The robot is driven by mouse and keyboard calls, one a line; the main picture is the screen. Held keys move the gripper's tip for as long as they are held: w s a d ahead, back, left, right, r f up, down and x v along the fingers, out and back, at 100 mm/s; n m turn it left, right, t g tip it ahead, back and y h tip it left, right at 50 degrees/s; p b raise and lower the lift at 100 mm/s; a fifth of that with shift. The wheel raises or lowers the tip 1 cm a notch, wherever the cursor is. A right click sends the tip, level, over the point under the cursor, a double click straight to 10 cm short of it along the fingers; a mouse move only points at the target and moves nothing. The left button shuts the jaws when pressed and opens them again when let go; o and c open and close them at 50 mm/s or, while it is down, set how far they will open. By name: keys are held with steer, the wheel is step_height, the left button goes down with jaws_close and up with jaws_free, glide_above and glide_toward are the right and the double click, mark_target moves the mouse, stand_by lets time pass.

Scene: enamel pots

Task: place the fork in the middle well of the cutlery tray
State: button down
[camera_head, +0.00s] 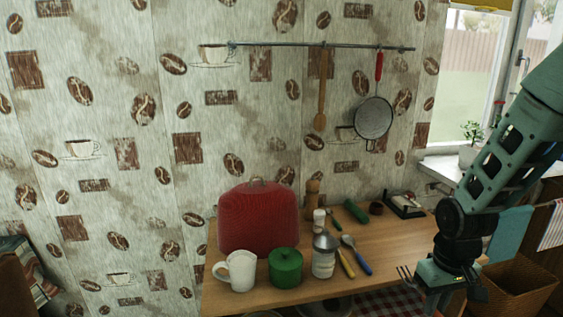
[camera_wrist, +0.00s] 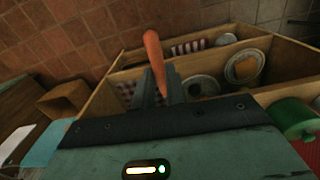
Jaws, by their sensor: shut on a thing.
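My gripper (camera_head: 428,272) is in front of the table's right end, at the lower right of the head view. It is shut on the fork (camera_head: 405,274), whose metal prongs point left, clear of the tabletop. In the wrist view the fork's orange handle (camera_wrist: 153,48) sticks up between the fingers of my gripper (camera_wrist: 156,84). A dark, low, tray-like thing (camera_head: 405,205) lies at the table's back right corner. It may be the cutlery tray, but it is too small to make out its wells.
On the wooden table (camera_head: 386,247) stand a red cover (camera_head: 258,218), white jug (camera_head: 236,271), green pot (camera_head: 285,268) and jar (camera_head: 323,256). Yellow-handled (camera_head: 346,263) and blue-handled (camera_head: 357,256) utensils lie beside them. A basket (camera_head: 520,287) is right. Lids (camera_wrist: 201,87) fill compartments below.

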step_height(320, 180, down, 12)
steer(key=m, duration=0.2)
steer(key=r+p, duration=0.3)
steer(key=w+r+p, duration=0.1)
steer(key=shift+d+r+p, duration=0.15)
steer(key=shift+d+p, duration=0.2)
steer(key=shift+d, duration=0.05)
